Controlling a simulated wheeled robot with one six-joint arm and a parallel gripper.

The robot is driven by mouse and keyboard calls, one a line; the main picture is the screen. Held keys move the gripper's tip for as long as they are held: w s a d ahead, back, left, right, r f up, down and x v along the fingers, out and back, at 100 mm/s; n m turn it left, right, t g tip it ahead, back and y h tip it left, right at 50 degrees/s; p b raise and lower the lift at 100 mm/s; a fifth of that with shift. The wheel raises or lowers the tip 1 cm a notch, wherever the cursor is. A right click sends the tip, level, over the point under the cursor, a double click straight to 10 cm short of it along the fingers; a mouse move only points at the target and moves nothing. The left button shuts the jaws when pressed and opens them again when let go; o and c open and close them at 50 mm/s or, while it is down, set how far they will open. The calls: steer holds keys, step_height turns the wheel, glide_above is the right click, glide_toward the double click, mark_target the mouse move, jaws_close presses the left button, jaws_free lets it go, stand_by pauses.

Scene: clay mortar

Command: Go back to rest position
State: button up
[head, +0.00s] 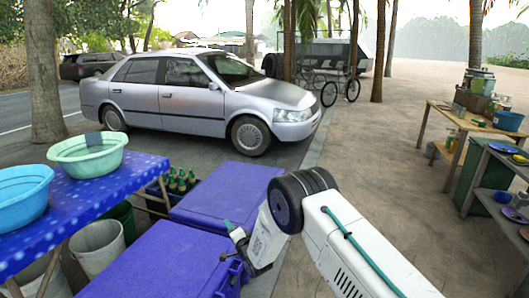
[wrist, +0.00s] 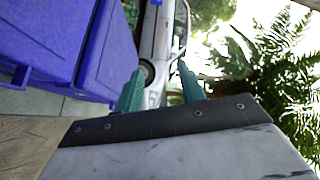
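My gripper (head: 226,242) is at the lower middle of the head view, at the end of my white arm. It is beside the blue cool boxes, and I cannot tell the exact gap to them. In the wrist view my gripper (wrist: 160,80) shows two green fingers standing apart with nothing between them. The wrist view looks sideways past the blue boxes (wrist: 58,40) toward the silver car (wrist: 163,40). No clay mortar can be made out clearly.
Blue cool boxes (head: 165,262) stand close at lower left. A blue-clothed table (head: 100,198) holds a green basin (head: 88,158) and a blue basin (head: 22,195). A silver car (head: 190,98) is parked behind. Wooden tables (head: 462,118) stand at right. The paving between is clear.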

steer(key=w+d+r+n+g+h, duration=0.1)
steer(key=d+r+h, duration=0.1)
steer(key=d+r, duration=0.6)
steer(key=d+r+n+g+h, duration=0.15)
steer(key=d+r, duration=0.25)
steer(key=r, duration=0.7)
steer(key=s+d+r+n+g+h, duration=0.15)
steer(key=s+d+r+h, duration=0.25)
steer(key=s+d+r, duration=0.65)
steer(key=s+d+r+g, duration=0.2)
steer(key=s+d+r, duration=0.15)
steer(key=s, duration=0.25)
steer(key=s+d+r+n+g+h, duration=0.1)
steer(key=s+d+r, duration=0.1)
steer(key=s+d, duration=0.4)
steer(key=s+d+r+g, duration=0.2)
steer(key=s+d+r, duration=0.1)
steer(key=s, duration=0.4)
steer(key=s+d+n+g, duration=0.1)
steer(key=s+d+g, duration=0.1)
steer(key=s, duration=1.1)
steer(key=s+d+f+n+g, duration=0.1)
steer(key=s+d+n+g, duration=0.1)
steer(key=s, duration=1.1)
steer(key=shift+d+h, duration=0.45)
steer(key=shift+d, duration=0.05)
steer(key=shift+s+f, duration=0.1)
steer(key=shift+c, duration=0.3)
